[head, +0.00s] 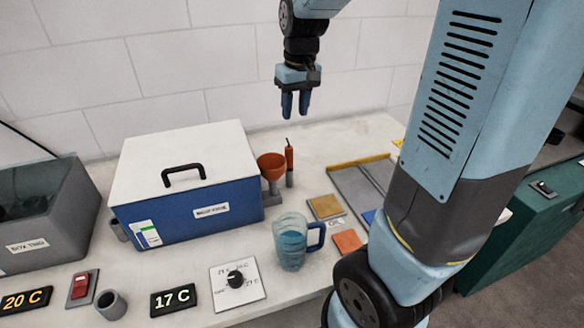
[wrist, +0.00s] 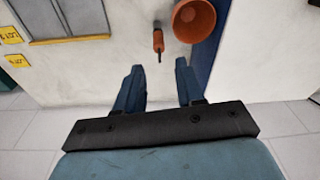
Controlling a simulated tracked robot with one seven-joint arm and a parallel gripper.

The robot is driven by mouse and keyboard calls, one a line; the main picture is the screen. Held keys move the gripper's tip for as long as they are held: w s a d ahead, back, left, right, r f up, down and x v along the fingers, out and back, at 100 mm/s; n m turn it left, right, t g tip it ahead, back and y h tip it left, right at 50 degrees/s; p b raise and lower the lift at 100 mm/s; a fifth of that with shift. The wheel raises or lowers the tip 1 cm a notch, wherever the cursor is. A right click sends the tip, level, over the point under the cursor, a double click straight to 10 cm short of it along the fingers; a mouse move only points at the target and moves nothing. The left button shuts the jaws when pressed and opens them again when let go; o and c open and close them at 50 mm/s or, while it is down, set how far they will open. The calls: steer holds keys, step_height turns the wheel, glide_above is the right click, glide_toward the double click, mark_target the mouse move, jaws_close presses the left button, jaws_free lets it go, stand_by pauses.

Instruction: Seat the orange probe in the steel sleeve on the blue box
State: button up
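The orange probe (head: 289,157) stands upright in a small grey holder (head: 289,179) to the right of the blue box (head: 195,210). The probe also shows in the wrist view (wrist: 158,40), ahead of and between my fingers. My gripper (head: 295,112) points down above the bench, apart from the probe. Its two fingers (wrist: 156,76) are spread and empty. The blue box has a white lid with a black handle (head: 184,173). A short grey cylinder (head: 118,231) at the box's left side may be the steel sleeve; I cannot tell for sure.
An orange funnel (head: 271,163) stands close beside the probe, by the box. A blue jug (head: 292,242), colored pads (head: 325,206) and a grey tray (head: 362,188) are nearby. A grey bin (head: 45,220) is at left. A loose grey cup (head: 111,304) stands in front.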

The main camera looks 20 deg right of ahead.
steer(key=g, duration=0.1)
glide_above(289, 159)
steer(key=w, duration=0.2)
steer(key=f, duration=0.5)
steer(key=shift+s+d, duration=0.15)
steer(key=shift+d, duration=0.1)
step_height(289, 159, down, 8)
steer(key=shift+f, duration=0.25)
steer(key=shift+s+f, duration=0.2)
steer(key=shift+f, duration=2.45)
steer(key=shift+c, duration=0.3)
jaws_close()
